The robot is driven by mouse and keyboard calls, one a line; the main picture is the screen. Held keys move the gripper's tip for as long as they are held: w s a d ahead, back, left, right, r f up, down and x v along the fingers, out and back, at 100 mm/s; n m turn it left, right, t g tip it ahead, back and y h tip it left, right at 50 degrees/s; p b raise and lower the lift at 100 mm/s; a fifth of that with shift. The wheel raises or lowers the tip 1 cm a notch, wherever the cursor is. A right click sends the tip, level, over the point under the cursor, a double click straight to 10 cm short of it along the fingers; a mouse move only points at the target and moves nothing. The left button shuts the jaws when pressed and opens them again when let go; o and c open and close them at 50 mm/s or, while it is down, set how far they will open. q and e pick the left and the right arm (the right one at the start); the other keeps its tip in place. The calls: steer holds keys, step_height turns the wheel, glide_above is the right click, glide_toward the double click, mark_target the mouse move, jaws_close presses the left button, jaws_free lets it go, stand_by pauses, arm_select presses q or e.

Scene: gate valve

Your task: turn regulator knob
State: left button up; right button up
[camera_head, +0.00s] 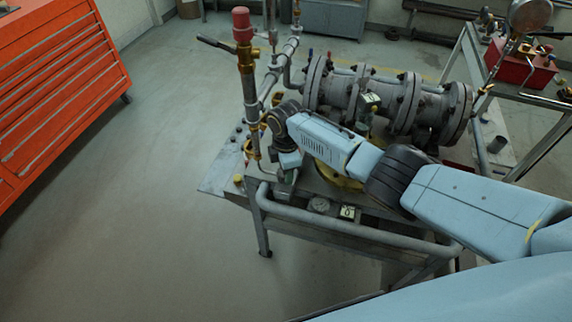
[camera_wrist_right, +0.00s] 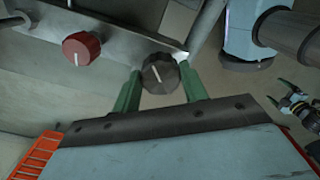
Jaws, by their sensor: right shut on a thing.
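A black knob (camera_wrist_right: 158,72) with a white pointer line sits on a grey bar in the right wrist view. The two green fingers of my right gripper (camera_wrist_right: 160,90) stand on either side of it and are shut on it. In the head view my right arm reaches in from the right to the front left of the pipe stand, and its wrist hides the knob there. A red knob (camera_wrist_right: 82,48) with a white line is on the same bar, to the left. At the right edge of the wrist view is a small dark part with green tips, perhaps my left gripper; its state is unclear.
A flanged grey pipe assembly (camera_head: 340,88) lies on the stand behind my right arm. A red-capped upright pipe (camera_head: 242,25) rises at its left. A grey rail (camera_head: 340,228) runs along the stand's front. An orange drawer cabinet (camera_head: 60,80) stands left; floor between is clear.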

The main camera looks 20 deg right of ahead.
steer(key=m+p, duration=0.1)
steer(key=m, duration=0.2)
steer(key=shift+s+r+m, duration=0.1)
steer(key=shift+m, duration=0.3)
steer(key=m+p, duration=0.1)
steer(key=m, duration=0.3)
steer(key=shift+m+p, duration=0.3)
steer(key=shift+p, duration=0.1)
steer(key=m+p, duration=0.1)
steer(key=m, duration=0.7)
steer(key=shift+a+m, duration=0.1)
steer(key=shift+m, duration=0.2)
steer(key=o, duration=1)
steer(key=shift+p, duration=0.3)
